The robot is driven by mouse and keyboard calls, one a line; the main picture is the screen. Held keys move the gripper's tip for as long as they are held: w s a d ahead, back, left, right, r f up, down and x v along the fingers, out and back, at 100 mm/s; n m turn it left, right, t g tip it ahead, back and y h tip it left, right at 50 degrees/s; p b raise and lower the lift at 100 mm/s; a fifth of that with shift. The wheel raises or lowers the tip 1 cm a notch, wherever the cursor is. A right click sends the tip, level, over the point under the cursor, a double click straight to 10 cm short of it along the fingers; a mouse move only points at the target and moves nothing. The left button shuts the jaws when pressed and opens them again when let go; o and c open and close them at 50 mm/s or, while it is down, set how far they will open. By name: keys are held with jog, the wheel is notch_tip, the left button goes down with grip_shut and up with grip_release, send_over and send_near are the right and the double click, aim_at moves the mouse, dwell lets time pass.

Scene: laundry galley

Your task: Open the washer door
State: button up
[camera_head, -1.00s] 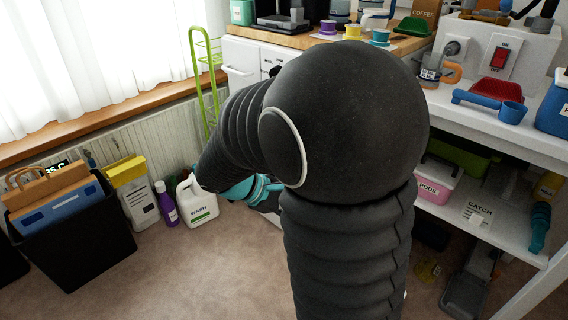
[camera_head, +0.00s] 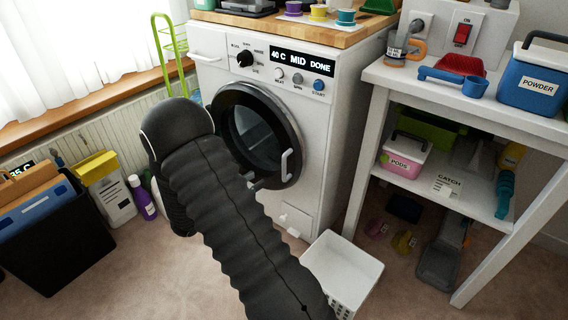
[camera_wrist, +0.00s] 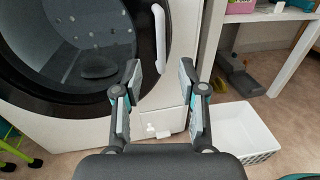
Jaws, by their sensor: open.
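The white washer (camera_head: 215,75) stands in the middle of the head view, its display reading "40 C MID DONE". Its round door (camera_head: 232,98) has a black ring and dark glass and looks shut against the front. A pale upright door handle (camera_head: 287,165) sits at the ring's right side. In the wrist view, the handle (camera_wrist: 159,40) is ahead of my gripper (camera_wrist: 160,77), lined up between the fingertips but apart from them. The fingers are spread and empty. In the head view my arm hides the door's lower left and most of the gripper.
A white basket (camera_head: 345,262) stands on the floor right of the washer's foot. A white table (camera_head: 385,75) with a lower shelf stands at the right. A black bin (camera_head: 60,240) and bottles are at the left. A green rack (camera_head: 172,45) stands behind my arm.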

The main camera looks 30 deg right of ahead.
send_over(284, 179)
jog(key=shift+w+d+p, duration=0.25)
jog(key=shift+w+p, duration=0.1)
jog(key=shift+p, duration=0.05)
grip_shut()
